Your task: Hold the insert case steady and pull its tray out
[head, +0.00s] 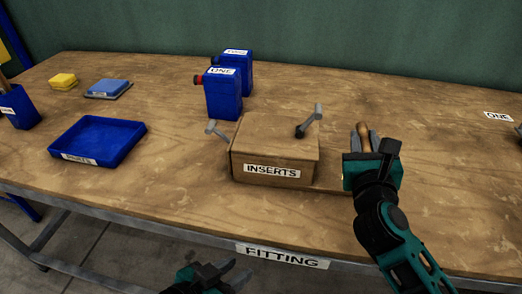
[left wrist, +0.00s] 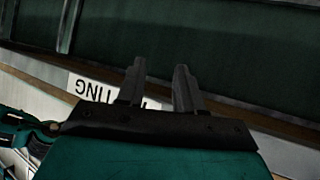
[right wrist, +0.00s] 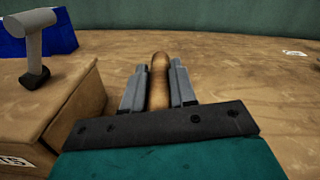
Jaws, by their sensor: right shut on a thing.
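The insert case (head: 275,145) is a brown wooden box labelled INSERTS on the bench, with a grey T-shaped handle on its left side (head: 217,129) and another on top at the right (head: 311,121). My right gripper (head: 362,140) is just right of the case, shut on an upright wooden handle (right wrist: 159,82). What the handle joins below is hidden by the gripper. The case's right side and the grey handle (right wrist: 34,45) show in the right wrist view. My left gripper (head: 228,273) is low in front of the bench edge, empty, its fingers (left wrist: 158,88) apart, away from the case.
Blue canisters labelled ONE (head: 223,94) and TWO (head: 239,65) stand behind the case. A blue tray (head: 97,139), a blue block (head: 109,87), a yellow block (head: 63,80) and a blue holder (head: 18,108) are at left. The FITTING sign (head: 283,257) is on the front edge. The bench's right is largely clear.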

